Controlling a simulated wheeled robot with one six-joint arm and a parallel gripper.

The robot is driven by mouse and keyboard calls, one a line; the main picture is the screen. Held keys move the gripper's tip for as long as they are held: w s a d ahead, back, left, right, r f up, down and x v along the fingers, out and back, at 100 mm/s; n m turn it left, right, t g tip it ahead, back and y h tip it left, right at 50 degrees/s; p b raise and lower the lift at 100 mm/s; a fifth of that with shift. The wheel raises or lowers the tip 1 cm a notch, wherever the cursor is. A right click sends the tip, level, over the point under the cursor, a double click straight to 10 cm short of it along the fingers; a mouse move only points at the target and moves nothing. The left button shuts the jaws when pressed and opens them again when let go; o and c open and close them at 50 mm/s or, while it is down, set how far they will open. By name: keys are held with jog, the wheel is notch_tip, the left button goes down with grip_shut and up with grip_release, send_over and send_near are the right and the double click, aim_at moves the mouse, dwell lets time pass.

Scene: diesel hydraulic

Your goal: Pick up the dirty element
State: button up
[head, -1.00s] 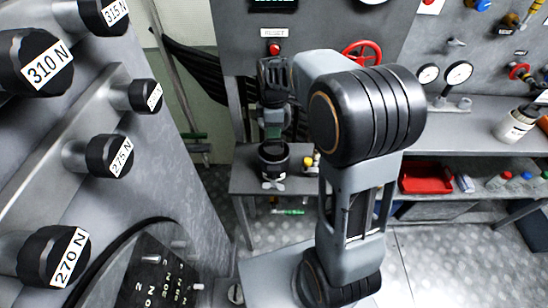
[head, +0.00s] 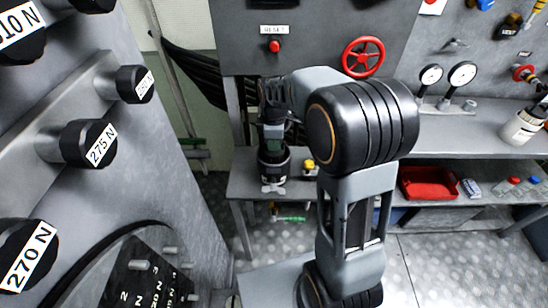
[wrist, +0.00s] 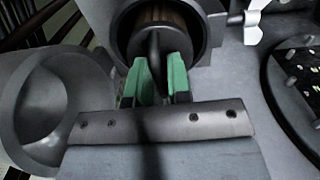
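The dirty element (wrist: 178,33) appears in the wrist view as a dark brownish round body inside a grey cylindrical housing (wrist: 106,20), with an upright fin on its face. My gripper (wrist: 157,65) has green finger pads that stand apart, one on each side of this fin. I cannot tell whether the pads touch it. In the head view my gripper (head: 272,138) points down over the housing (head: 275,170) on the low bench. The element is hidden there.
An empty grey round cup (wrist: 50,105) lies left of the fingers in the wrist view. A white wing-shaped fitting (wrist: 252,22) is to the right. In the head view, a yellow-topped item (head: 309,166) stands beside the housing and a red tray (head: 428,184) lies on the right shelf.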

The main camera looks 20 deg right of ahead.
grip_shut()
jog(key=shift+r, duration=0.15)
